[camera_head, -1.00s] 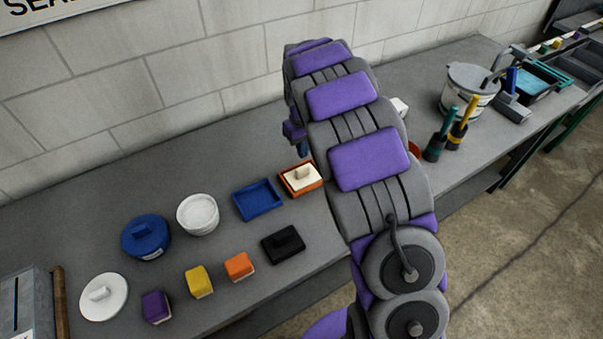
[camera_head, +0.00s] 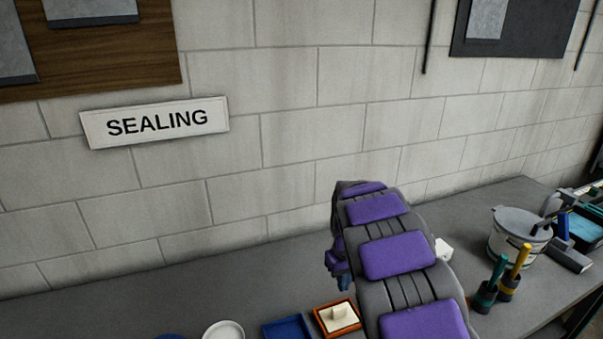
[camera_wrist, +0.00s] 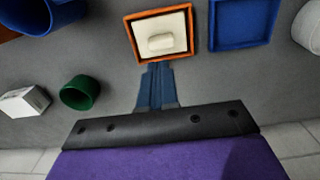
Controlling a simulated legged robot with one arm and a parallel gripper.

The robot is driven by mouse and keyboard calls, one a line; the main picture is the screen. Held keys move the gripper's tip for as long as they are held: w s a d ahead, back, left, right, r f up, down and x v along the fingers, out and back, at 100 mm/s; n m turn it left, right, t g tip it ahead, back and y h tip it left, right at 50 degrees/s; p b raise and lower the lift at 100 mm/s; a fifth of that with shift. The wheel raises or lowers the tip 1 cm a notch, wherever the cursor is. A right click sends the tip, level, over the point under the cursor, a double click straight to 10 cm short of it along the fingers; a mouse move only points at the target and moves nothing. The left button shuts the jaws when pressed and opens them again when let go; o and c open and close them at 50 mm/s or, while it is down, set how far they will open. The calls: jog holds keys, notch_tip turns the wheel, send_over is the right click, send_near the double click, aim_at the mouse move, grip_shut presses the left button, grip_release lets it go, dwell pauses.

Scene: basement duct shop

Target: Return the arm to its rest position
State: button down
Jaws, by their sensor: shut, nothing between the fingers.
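My arm (camera_head: 396,255), with purple pads, reaches out over the grey bench in the head view. My gripper shows as a small blue tip beside the arm's far end (camera_head: 344,283). In the wrist view my gripper (camera_wrist: 157,84) is shut and empty, its blue fingers together. The fingertips point at the near edge of an orange tray (camera_wrist: 131,40) holding a cream block with a raised grip (camera_wrist: 160,42). I cannot tell how far above the bench they are.
A blue tray (camera_wrist: 242,25) lies right of the orange one, with a white tub (camera_wrist: 311,28) beyond. A green cup (camera_wrist: 80,93), a white box (camera_wrist: 25,101) and a blue container (camera_wrist: 45,15) stand left. A bucket (camera_head: 518,235) and brushes (camera_head: 500,280) stand farther along the bench.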

jog(key=s+d+r+m, duration=0.1)
jog(key=s+d+r, duration=0.1)
jog(key=s+r, duration=0.55)
jog(key=s+a+r+m+g, duration=0.1)
jog(key=s+a+m, duration=0.1)
jog(key=s, duration=3.2)
jog(key=shift+r+g, duration=0.35)
jog(key=shift+g, duration=0.05)
